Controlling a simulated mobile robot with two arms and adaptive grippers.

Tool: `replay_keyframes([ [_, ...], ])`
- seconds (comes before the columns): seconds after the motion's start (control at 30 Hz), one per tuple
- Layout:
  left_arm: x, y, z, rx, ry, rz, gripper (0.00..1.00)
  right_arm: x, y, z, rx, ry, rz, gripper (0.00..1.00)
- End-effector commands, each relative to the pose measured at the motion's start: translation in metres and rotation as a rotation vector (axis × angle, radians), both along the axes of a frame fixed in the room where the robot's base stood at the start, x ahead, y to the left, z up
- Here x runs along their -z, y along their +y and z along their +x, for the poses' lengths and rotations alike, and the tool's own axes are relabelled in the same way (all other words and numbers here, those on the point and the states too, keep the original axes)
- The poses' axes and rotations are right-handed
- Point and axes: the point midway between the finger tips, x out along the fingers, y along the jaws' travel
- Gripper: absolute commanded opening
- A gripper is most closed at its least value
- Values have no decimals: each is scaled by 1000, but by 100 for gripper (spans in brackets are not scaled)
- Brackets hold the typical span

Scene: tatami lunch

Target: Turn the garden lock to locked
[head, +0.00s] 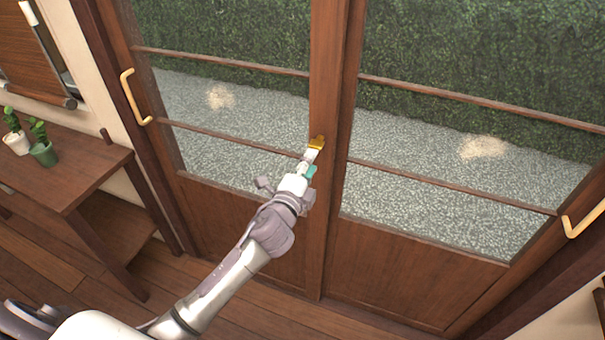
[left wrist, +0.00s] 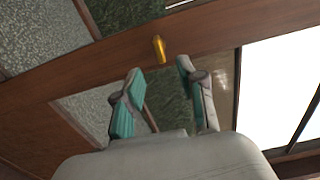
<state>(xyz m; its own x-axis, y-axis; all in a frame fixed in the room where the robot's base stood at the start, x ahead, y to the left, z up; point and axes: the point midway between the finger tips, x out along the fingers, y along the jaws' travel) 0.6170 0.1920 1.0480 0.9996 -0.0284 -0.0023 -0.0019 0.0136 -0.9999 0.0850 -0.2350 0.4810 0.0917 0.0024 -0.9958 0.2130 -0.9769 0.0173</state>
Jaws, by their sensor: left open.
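The garden lock (head: 317,142) is a small brass-yellow piece on the middle stile where the two wooden glass doors meet. In the left wrist view the lock (left wrist: 159,48) is a short tab on the brown wood, just beyond my fingertips. My left gripper (head: 309,162) is close below the lock in the head view. In the left wrist view the gripper (left wrist: 160,70) is open and empty, its teal-padded fingers spread to either side of the lock's line. The lock's base is partly hidden, and I cannot read its marking. My right gripper is not in view.
Brass pull handles sit on the left door (head: 130,97) and the right door (head: 584,219). A wooden shelf table (head: 75,180) with two small potted plants (head: 42,152) stands at the left. Gravel and a hedge show behind the glass.

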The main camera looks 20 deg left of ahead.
Motion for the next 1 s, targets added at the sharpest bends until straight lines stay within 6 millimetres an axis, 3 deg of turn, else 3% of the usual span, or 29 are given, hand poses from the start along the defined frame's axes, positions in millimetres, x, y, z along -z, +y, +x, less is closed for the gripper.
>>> replay_keyframes([
  [0.1,1,2,-23,-1,2,1,40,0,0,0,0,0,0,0],
  [0.3,0,4,-41,-3,1,1,40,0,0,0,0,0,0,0],
  [0.83,1,4,-43,-3,3,0,40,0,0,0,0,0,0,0],
  [0.93,19,6,-43,-7,37,-20,40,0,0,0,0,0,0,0],
  [1.0,48,9,-43,-13,95,-56,40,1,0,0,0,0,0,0],
])
